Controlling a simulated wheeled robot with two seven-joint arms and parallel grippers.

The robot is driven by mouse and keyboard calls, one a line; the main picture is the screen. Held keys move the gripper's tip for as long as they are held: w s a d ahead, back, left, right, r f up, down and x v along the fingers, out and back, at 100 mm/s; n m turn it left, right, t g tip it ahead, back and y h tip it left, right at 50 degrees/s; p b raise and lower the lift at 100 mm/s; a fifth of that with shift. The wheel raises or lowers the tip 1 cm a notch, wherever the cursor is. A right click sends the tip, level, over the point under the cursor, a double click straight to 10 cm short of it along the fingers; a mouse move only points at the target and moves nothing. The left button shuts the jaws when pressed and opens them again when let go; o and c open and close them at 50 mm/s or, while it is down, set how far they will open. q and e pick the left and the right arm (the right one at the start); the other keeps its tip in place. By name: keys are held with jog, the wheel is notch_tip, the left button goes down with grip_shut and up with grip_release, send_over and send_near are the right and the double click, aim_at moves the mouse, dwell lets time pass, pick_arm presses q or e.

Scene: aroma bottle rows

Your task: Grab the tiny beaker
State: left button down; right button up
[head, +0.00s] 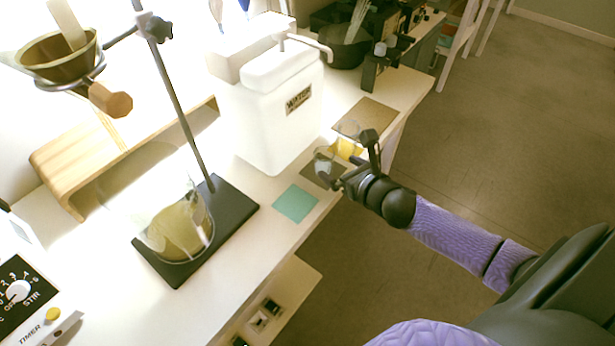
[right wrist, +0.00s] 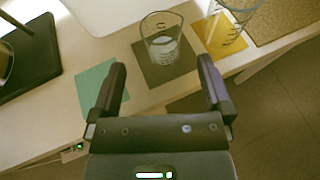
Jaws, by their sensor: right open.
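The tiny beaker (right wrist: 162,42) is clear glass with markings and something whitish inside. It stands upright on a dark square mat (right wrist: 165,68) in the right wrist view. In the head view the tiny beaker (head: 323,163) shows just left of my right gripper (head: 352,165). My right gripper also shows in the right wrist view (right wrist: 160,88). Its fingers are apart and empty, on either side of the line to the beaker, with the beaker a little beyond the fingertips. My left gripper is not in view.
A teal mat (head: 295,204) lies bare to the left. A white water container (head: 270,110) stands behind. A large beaker (head: 180,225) sits on the black stand base (head: 240,205). The table edge is close.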

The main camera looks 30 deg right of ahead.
aim_at(330, 161)
jog(key=b+x, duration=0.3)
jog(key=x, duration=0.4)
jog(key=shift+w+d+f+b, duration=0.1)
jog(key=shift+f+b, duration=0.2)
jog(key=shift+w+r, duration=0.1)
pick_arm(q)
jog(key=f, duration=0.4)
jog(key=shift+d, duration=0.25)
pick_arm(e)
jog(key=shift+c, duration=0.3)
jog(key=c, duration=0.5)
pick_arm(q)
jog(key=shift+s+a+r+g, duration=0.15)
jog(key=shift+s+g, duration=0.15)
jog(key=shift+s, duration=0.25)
pick_arm(e)
jog(key=c, duration=0.8)
